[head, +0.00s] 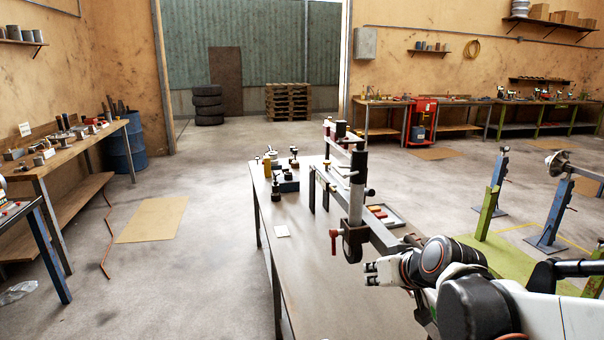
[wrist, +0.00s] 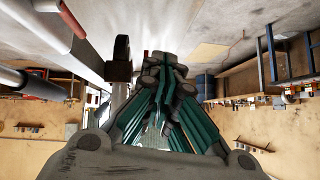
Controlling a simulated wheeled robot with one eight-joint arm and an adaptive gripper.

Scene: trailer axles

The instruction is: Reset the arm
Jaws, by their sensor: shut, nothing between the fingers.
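My arm reaches in from the right edge of the head view, over the near part of the metal worktable (head: 318,300). My gripper (head: 370,273) points left, with its fingers together and nothing between them. In the wrist view my gripper (wrist: 164,66) fills the middle, fingertips close together and empty. A metal beam with a clamp (head: 352,240) stands on the worktable just behind my gripper in the head view. In the wrist view a dark clamp part (wrist: 120,62) shows left of the fingers, with a gap in the picture; its true distance cannot be told.
Small fittings (head: 288,185) and a tray of coloured parts (head: 385,215) lie on the worktable. Blue and green stands (head: 490,200) are at the right. A wooden workbench (head: 70,155) stands at the left. The floor left of the worktable is open around a cardboard sheet (head: 153,219).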

